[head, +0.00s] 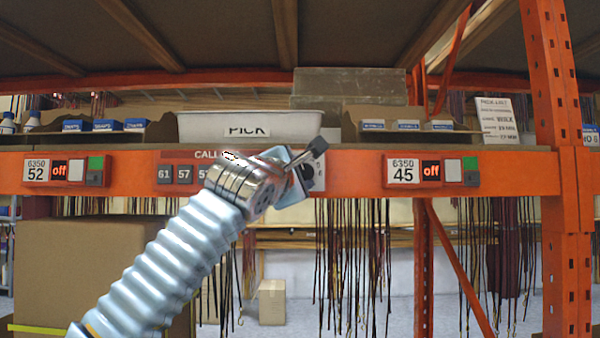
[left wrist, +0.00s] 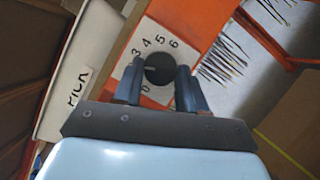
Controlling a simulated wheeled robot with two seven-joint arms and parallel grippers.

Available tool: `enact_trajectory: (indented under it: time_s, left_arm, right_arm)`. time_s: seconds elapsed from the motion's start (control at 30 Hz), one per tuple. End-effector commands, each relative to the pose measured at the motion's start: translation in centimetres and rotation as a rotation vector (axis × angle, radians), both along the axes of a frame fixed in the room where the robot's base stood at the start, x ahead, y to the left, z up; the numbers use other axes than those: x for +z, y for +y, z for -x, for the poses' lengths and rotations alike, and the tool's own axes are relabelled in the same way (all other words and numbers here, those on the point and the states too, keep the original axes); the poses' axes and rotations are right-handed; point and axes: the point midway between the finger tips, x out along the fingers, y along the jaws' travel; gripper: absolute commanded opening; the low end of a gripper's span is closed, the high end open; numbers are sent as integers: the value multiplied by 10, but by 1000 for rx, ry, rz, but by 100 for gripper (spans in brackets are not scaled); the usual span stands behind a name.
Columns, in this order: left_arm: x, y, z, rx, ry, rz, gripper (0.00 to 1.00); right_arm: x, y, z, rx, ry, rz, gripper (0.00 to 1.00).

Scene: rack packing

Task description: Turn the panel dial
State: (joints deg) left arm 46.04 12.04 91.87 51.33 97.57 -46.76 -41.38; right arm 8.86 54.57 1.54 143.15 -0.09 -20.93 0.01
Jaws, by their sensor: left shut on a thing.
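The panel dial (left wrist: 159,69) is a round black knob on a white plate with numbers around it, in the upper middle of the left wrist view. Its white mark points left, just below the 3, toward my left finger, which hides some numbers. In the head view the dial (head: 307,173) shows partly, dark, behind my gripper on the right end of the CALL panel. My left gripper (head: 304,162) is at the dial. In the left wrist view its fingers (left wrist: 161,77) stand on both sides of the knob, shut on it. My right gripper is not in view.
The panel is on an orange shelf beam (head: 350,172). A white PICK bin (head: 280,125) stands above it. Labelled boxes with red "off" displays (head: 431,171) sit along the beam. An orange upright (head: 566,220) stands at the right; dark straps (head: 350,250) hang below.

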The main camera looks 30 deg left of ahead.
Motion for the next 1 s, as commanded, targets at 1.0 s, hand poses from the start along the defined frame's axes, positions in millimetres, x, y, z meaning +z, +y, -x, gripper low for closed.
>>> enact_trajectory:
  time_s: [1.0]
  left_arm:
    - [4, 1, 0, 1, 206, -337, 10]
  right_arm:
    - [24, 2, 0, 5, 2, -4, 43]
